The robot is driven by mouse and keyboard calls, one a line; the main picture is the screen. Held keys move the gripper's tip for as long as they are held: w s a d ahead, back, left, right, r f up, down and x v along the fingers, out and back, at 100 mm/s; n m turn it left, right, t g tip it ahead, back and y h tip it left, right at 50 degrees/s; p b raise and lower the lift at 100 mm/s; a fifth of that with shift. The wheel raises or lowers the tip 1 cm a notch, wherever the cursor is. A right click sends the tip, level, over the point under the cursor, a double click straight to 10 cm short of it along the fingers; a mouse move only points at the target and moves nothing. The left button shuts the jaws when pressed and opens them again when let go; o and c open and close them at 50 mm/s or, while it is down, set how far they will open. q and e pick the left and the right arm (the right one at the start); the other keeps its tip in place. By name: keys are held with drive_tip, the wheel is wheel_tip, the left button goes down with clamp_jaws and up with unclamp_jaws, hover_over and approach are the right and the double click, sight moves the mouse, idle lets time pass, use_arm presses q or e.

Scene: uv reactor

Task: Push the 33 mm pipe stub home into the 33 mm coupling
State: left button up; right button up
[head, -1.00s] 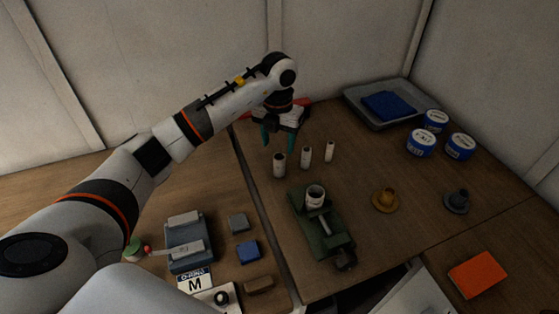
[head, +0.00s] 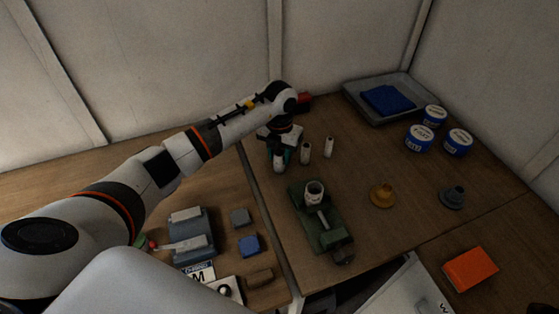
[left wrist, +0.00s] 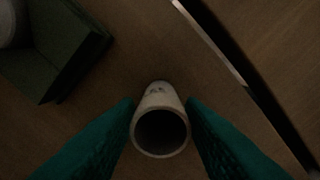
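Three pale pipe stubs stand upright in a row on the brown table. The widest, leftmost stub (head: 280,165) is between the fingers of my left gripper (head: 281,157). In the left wrist view the green fingers flank this stub (left wrist: 158,97), one on each side and close to its wall; I see no clear grip on it. The other two stubs (head: 305,153) (head: 328,147) stand to its right. A white coupling (head: 314,194) sits open end up in a green vise-like holder (head: 334,238). Size marks are not readable. My right gripper is not in view.
An orange flanged piece (head: 381,196) and a grey one (head: 452,198) stand right of the holder. Several blue-and-white tins (head: 419,139) and a grey tray (head: 409,119) with blue cloth are at the back right. A gap in the tables runs left of the holder.

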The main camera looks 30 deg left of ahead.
use_arm(q)
drive_tip(key=c, duration=0.5)
drive_tip(key=shift+r, duration=0.1)
drive_tip(key=shift+c, duration=0.2)
